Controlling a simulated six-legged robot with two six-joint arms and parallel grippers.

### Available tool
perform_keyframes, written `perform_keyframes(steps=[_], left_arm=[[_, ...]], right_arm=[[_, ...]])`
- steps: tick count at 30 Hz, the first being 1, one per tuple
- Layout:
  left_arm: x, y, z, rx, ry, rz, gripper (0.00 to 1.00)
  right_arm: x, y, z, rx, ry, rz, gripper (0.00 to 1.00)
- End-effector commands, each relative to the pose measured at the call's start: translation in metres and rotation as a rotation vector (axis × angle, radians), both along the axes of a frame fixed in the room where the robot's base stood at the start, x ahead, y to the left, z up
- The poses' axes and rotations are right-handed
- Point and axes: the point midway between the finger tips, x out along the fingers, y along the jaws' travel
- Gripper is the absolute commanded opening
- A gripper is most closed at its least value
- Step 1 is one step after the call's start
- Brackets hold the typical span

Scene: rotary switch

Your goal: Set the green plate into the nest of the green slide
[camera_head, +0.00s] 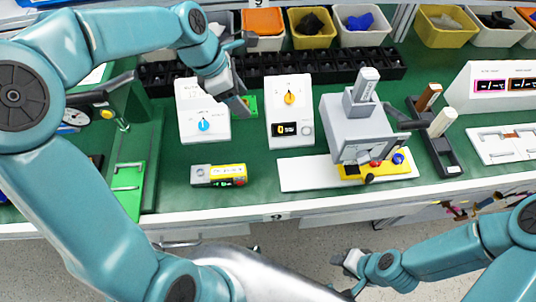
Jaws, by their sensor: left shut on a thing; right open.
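The green plate (251,104) shows as a small green piece at the tip of my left gripper (244,103). The gripper is shut on it above the bench, between two white boxes with dials; the fingers hide part of the plate. The green slide (128,172) lies at the left of the bench, in front of a dark green press frame, well to the left of the plate. Its nest cannot be clearly made out. My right gripper (350,262) is open and empty, low in front of the bench edge.
White boxes with a blue dial (204,125) and an orange dial (289,98) stand near the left gripper. A yellow device (219,175) lies in front. A grey press (358,118) stands to the right. Bins (445,35) line the back. Some green bench top is clear.

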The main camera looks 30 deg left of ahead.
Motion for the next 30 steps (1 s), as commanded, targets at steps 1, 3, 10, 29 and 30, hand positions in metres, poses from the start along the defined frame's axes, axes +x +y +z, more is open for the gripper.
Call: perform_keyframes(steps=[1, 3, 10, 29, 30], left_arm=[[0.001, 0.001, -0.001, 0.001, -0.001, 0.009, 0.20], [-0.001, 0.002, -0.002, 0.001, 0.006, 0.019, 0.20], [-0.008, 0.003, -0.063, 0.000, 0.015, 0.019, 0.20], [-0.006, 0.004, -0.180, 0.000, 0.010, 0.022, 0.20], [-0.005, 0.004, -0.185, 0.000, 0.009, 0.022, 0.20]], right_arm=[[0.000, 0.000, -0.012, 0.000, 0.000, 0.000, 0.43], [0.000, 0.000, -0.014, 0.000, 0.000, 0.001, 0.43], [0.000, 0.000, -0.018, 0.000, -0.001, 0.001, 0.43], [0.000, 0.000, -0.030, 0.000, -0.001, 0.001, 0.43], [0.000, 0.000, -0.030, 0.000, -0.001, 0.001, 0.43]])
